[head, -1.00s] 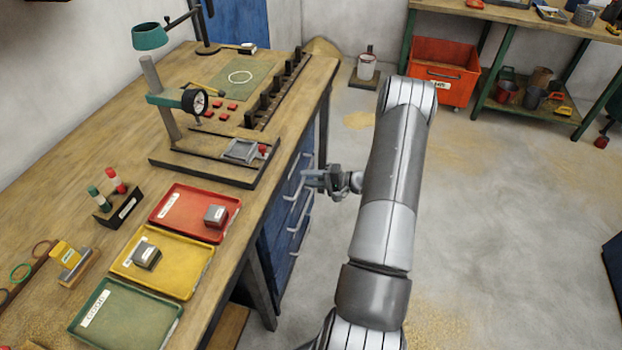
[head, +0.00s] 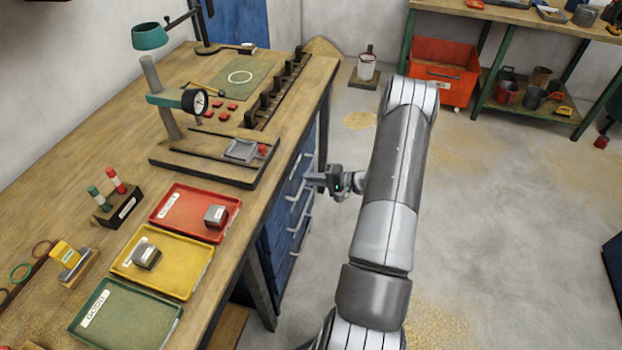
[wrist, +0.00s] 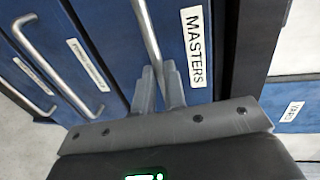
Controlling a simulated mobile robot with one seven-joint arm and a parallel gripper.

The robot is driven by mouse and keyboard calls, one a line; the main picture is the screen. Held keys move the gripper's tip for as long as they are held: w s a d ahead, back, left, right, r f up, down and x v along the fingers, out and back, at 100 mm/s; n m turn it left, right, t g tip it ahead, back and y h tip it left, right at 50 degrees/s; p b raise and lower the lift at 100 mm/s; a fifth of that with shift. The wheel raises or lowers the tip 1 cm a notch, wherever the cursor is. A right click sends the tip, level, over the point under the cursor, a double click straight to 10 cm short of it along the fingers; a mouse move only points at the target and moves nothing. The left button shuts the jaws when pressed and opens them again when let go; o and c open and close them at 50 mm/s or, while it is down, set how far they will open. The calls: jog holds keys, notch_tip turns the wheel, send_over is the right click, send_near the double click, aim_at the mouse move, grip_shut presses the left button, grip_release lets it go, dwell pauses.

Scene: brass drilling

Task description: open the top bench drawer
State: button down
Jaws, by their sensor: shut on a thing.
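The blue bench drawers (head: 278,236) are in a stack under the wooden bench, with metal bar handles facing right. My gripper (head: 309,179) is at the uppermost handle in the head view. In the wrist view, the drawer labelled MASTERS (wrist: 203,20) has a vertical-looking bar handle (wrist: 149,32). My gripper's fingers (wrist: 160,82) are shut on this handle near its lower end in the picture. The drawer front looks flush with the cabinet, with no gap visible. The fingertips' far side is hidden.
Lower drawers with handles (wrist: 50,58) lie left in the wrist view. The bench top (head: 60,150) holds a drill stand (head: 170,110) and red (head: 185,208), yellow (head: 185,280) and green (head: 140,325) trays. The concrete floor (head: 480,220) right of my arm is clear.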

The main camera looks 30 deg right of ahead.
jog(key=f+v, duration=0.3)
jog(key=v, duration=1.3)
jog(key=s+d+f+v, duration=0.1)
jog(key=f+v, duration=0.2)
jog(key=v, duration=1.2)
jog(key=shift+s+d+f, duration=0.3)
jog(key=shift+f, duration=0.05)
jog(key=c, duration=1.5)
grip_release()
jog(key=v, duration=1)
jog(key=shift+s+d, duration=0.3)
